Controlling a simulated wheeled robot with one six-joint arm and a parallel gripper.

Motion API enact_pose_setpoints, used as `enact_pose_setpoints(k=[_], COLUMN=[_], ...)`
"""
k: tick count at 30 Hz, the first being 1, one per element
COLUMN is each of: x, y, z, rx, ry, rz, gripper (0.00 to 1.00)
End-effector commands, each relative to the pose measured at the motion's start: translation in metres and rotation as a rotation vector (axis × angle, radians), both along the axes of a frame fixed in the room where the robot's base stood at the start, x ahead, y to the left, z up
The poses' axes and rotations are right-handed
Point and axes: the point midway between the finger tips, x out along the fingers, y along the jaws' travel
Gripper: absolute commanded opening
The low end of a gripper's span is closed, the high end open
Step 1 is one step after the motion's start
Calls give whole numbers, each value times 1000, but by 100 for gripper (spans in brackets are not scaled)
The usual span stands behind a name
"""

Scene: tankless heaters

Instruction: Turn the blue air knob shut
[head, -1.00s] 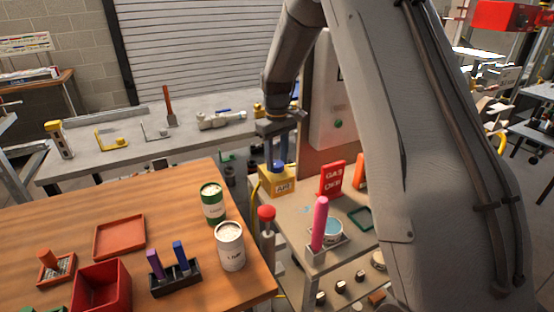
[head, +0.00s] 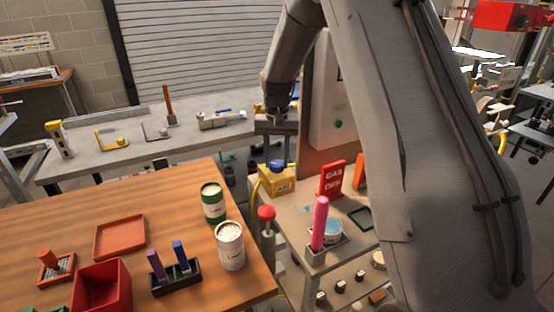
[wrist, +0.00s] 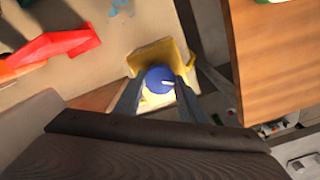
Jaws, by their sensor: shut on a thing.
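The blue air knob (head: 277,165) sits on top of a yellow box (head: 281,184) labelled AIR, on the small stand beside the wooden table. In the wrist view the round knob (wrist: 159,79) carries a short white mark pointing right and slightly down. My gripper (head: 277,157) comes down from above, with one finger on each side of the knob. In the wrist view the fingers of my gripper (wrist: 158,88) close on the knob's sides. The yellow box (wrist: 150,56) shows around it.
A red GAS OFF sign (head: 332,179) stands close to the right of the yellow box. A pink upright handle (head: 319,222) and a red-topped knob (head: 266,214) stand nearer. Cans, including a white one (head: 230,246), stand on the wooden table (head: 200,299) at left.

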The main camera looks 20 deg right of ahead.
Motion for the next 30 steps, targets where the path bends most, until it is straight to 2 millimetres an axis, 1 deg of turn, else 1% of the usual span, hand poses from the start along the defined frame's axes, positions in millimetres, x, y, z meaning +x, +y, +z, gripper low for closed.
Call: enact_pose_setpoints(k=[21,30], x=[2,2], y=[0,-1], z=[2,2], rx=[0,1], ry=[-6,-6], rz=[-670,-878], gripper=[14,14])
